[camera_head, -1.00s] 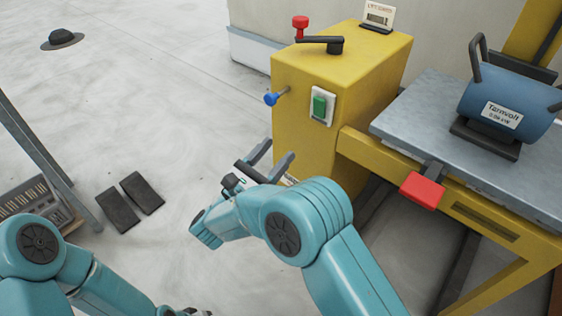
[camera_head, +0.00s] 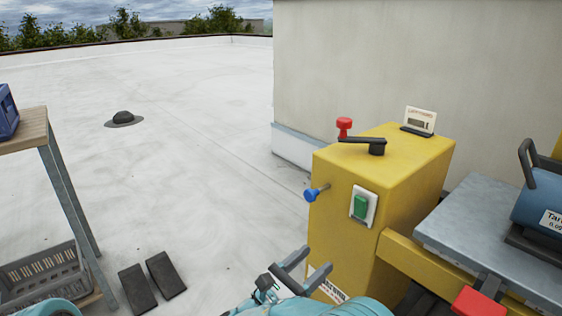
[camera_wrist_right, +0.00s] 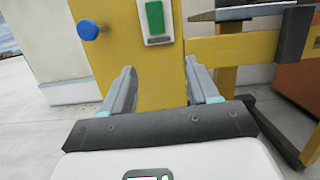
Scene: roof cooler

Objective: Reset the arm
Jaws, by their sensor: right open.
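My right gripper (camera_head: 303,270) is open and empty, in front of the lower part of the yellow machine housing (camera_head: 338,228). In the right wrist view its two fingers (camera_wrist_right: 163,90) stand apart with the yellow housing (camera_wrist_right: 155,75) beyond them. Most of my right arm is cut off at the bottom of the head view. My left gripper is not in view; only a bit of teal arm shows at the lower left.
The housing carries a green switch (camera_head: 361,206), blue knob (camera_head: 310,194), black crank (camera_head: 375,147) and red knob (camera_head: 344,126). A grey platform (camera_head: 470,218) with a blue motor (camera_head: 540,205) and red pedal (camera_head: 478,302) is right. A wooden-topped table (camera_head: 30,130) stands left. Open roof lies between.

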